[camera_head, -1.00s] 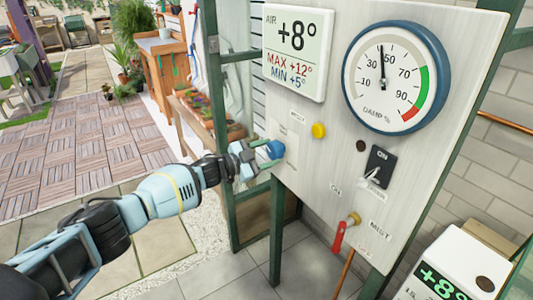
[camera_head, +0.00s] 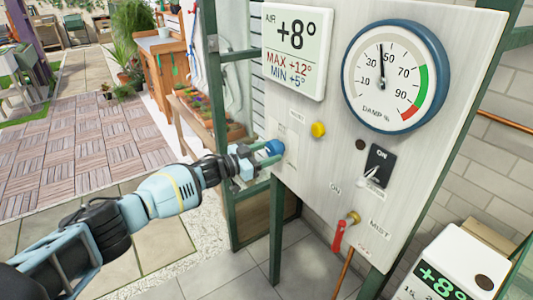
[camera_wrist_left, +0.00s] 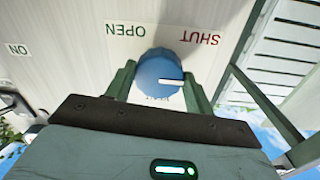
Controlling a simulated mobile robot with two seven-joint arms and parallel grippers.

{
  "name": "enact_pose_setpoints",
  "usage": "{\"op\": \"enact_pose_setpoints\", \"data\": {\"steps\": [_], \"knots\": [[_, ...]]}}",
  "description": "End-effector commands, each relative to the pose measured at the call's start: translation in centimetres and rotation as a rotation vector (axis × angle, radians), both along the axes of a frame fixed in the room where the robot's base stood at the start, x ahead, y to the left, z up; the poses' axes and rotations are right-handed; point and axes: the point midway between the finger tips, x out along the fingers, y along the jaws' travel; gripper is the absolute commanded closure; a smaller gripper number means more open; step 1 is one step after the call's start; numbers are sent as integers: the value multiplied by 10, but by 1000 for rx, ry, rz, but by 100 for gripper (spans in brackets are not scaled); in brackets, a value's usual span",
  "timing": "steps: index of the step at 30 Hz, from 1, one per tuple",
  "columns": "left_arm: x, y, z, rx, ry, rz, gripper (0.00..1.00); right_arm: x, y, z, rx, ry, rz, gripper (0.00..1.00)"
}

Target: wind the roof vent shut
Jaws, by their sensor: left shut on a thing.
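The roof vent's blue knob (camera_head: 274,147) is on the pale control panel, low on its left side. In the left wrist view the knob (camera_wrist_left: 158,75) has a white pointer line aimed to the right. The words OPEN (camera_wrist_left: 126,30) and SHUT (camera_wrist_left: 200,37) read upside down there, at upper left and upper right; the line lies below the SHUT side. My left gripper (camera_head: 264,154) is shut on the knob, one green finger on each side. In the left wrist view the fingers (camera_wrist_left: 160,88) flank it. My right gripper is not in view.
The panel also holds a yellow button (camera_head: 318,130), a damp dial (camera_head: 395,77), an air display (camera_head: 296,50) and a black switch (camera_head: 379,166). A red-handled tap (camera_head: 340,234) is below. A white box with a green display (camera_head: 455,265) stands at lower right.

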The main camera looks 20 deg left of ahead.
Motion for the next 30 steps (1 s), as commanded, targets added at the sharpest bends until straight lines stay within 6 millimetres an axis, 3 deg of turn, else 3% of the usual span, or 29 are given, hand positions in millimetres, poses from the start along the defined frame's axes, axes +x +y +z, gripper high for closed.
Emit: {"op": "enact_pose_setpoints", "data": {"steps": [8, 9, 13, 23, 30], "knots": [[0, -1, 1, -6, 3, -1, 70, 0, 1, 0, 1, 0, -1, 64], [0, -1, 1, -5, 2, -1, 42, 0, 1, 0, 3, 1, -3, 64], [0, -1, 1, -4, 1, 0, 25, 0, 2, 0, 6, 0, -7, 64], [-2, 2, 1, -2, 1, 1, 25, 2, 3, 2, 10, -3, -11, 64], [-26, 23, 4, -2, -2, 2, 25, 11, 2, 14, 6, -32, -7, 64]]}}
